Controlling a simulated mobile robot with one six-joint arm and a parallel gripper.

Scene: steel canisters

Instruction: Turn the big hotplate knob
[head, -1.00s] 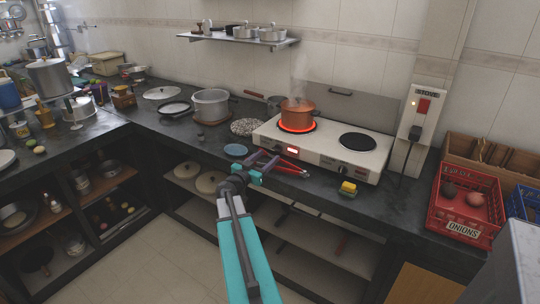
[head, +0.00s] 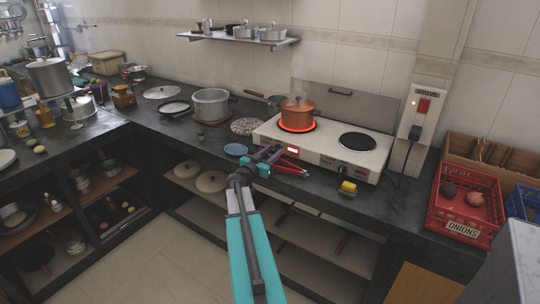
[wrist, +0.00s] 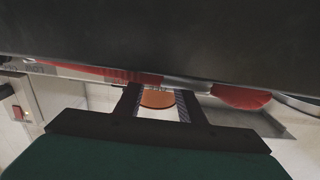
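The white two-plate hotplate (head: 322,152) stands on the counter. Its left plate glows red under a steaming orange pot (head: 298,110); its right plate (head: 357,141) is dark and bare. A dark knob (head: 342,170) shows on the front face towards the right, and a lit red display (head: 292,151) further left. My gripper (head: 274,152) is in front of the left part of that face and hides some of it; I cannot tell if they touch. In the wrist view its fingers (wrist: 158,93) are apart, with the orange pot (wrist: 157,99) seen beyond them.
Red-handled tongs (head: 291,169) lie just right of my gripper. A yellow sponge (head: 348,188) lies at the counter's front edge. A blue dish (head: 236,150) is to the left. A red onion crate (head: 465,205) stands at right, near a wall switch box (head: 424,108).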

